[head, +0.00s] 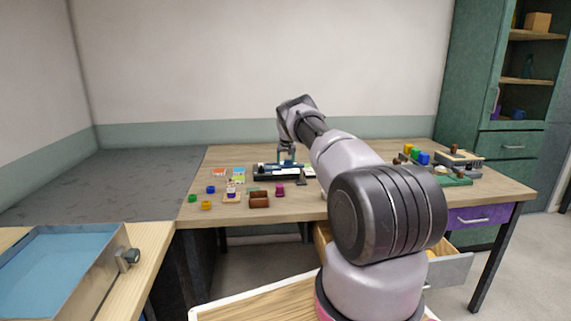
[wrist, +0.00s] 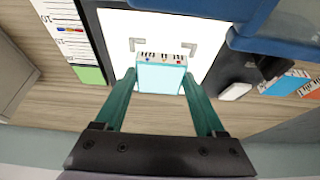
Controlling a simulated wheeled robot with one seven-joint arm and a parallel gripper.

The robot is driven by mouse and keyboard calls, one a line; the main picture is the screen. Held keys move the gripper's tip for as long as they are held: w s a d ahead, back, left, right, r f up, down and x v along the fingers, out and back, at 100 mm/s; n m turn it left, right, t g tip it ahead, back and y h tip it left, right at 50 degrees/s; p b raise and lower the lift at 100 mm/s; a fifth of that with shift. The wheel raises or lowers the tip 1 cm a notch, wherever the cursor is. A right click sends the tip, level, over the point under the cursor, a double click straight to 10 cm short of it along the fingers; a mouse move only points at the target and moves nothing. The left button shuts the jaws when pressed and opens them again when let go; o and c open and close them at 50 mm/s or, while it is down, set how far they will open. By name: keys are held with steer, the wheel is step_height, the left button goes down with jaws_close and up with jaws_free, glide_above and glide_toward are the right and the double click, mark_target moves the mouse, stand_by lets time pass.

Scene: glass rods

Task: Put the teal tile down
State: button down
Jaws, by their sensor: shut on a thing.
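The teal tile (wrist: 160,76) is a pale teal piece with a strip like piano keys along its far edge. In the wrist view it sits between the two teal fingers of my gripper (wrist: 160,80), which is shut on it. Behind it is a white panel (wrist: 115,45) with grey corner marks, set in a black frame. I cannot tell whether the tile touches the panel. In the head view my gripper (head: 287,158) is low over the black device (head: 268,174) on the table, and the tile is too small to make out there.
In the wrist view a blue part (wrist: 262,28) overhangs the panel's right side. A white card with a green band (wrist: 88,75) lies left. The wooden table (head: 320,208) holds small coloured blocks at left and a green board (head: 455,180) at right. A drawer (head: 450,268) stands open below.

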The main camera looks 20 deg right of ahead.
jaws_free()
steer(key=shift+f, duration=0.15)
